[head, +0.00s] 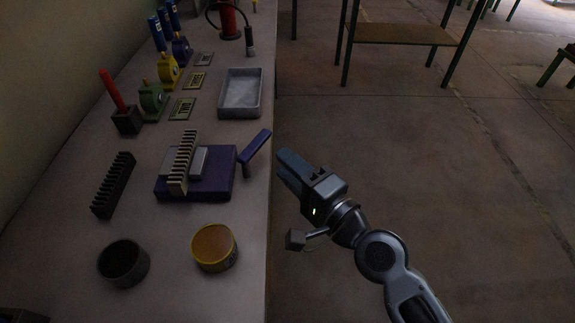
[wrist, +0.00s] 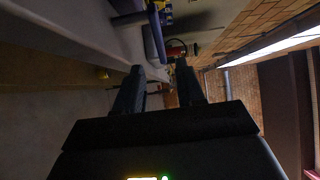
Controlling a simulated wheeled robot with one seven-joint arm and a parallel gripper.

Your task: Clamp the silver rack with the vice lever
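The silver rack (head: 184,160), a pale comb-like strip with teeth, stands in the purple vice (head: 221,176) between its grey jaws. The vice lever (head: 257,146) is a purple bar on the vice's right side, angled up toward the bench edge. The lever also shows near the top of the wrist view (wrist: 157,36). My gripper (head: 284,162) is just right of the lever, beyond the bench edge, and does not touch it. In the wrist view my gripper's two fingers (wrist: 162,82) are apart with nothing between them. I cannot tell how tightly the jaws meet the rack.
A black rack (head: 113,186) lies left of the vice. A dark round bowl (head: 124,262) and a yellow tub (head: 214,247) stand in front. A grey tray (head: 241,93), a block with a red handle (head: 125,118) and coloured stamp-like tools are behind.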

